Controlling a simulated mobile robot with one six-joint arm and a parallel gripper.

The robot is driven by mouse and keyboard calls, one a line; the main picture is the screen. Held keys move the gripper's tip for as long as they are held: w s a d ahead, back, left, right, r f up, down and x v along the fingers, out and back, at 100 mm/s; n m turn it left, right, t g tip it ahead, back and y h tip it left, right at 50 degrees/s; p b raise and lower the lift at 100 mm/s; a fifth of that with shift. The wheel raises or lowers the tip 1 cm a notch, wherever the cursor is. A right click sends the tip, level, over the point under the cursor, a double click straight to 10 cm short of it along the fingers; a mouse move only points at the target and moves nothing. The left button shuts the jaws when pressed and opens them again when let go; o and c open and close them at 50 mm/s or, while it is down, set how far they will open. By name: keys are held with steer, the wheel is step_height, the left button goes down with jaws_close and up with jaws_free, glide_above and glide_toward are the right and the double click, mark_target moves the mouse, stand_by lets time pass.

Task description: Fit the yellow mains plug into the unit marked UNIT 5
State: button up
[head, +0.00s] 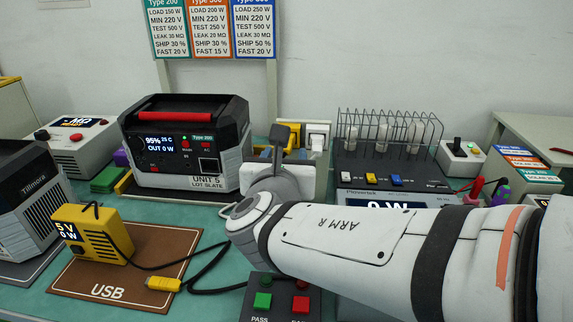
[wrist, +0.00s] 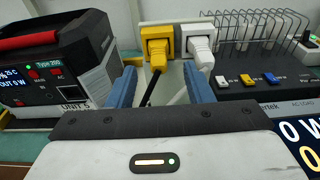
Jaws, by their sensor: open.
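The plug appears just beyond the fingertips; I cannot tell the exact gap. In the head view the plug (head: 292,134) is partly hidden by my wrist. UNIT 5 (head: 185,140) is a black and grey power station with a red handle, left of the plug. A dark square socket (head: 208,165) is on its front, lower right.
A white plug (wrist: 200,48) stands right beside the yellow one. A load box (head: 390,165) with a wire rack is at the right. A yellow USB meter (head: 90,233) with a cable lies on a brown mat in front. PASS and FAIL buttons (head: 262,302) are near the front edge.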

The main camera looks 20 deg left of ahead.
steer(key=x, duration=0.5)
steer(key=shift+w+a+f+b, duration=0.1)
steer(key=shift+w+a+b, duration=0.1)
steer(key=shift+w+b, duration=0.2)
jaws_close()
stand_by(0.5)
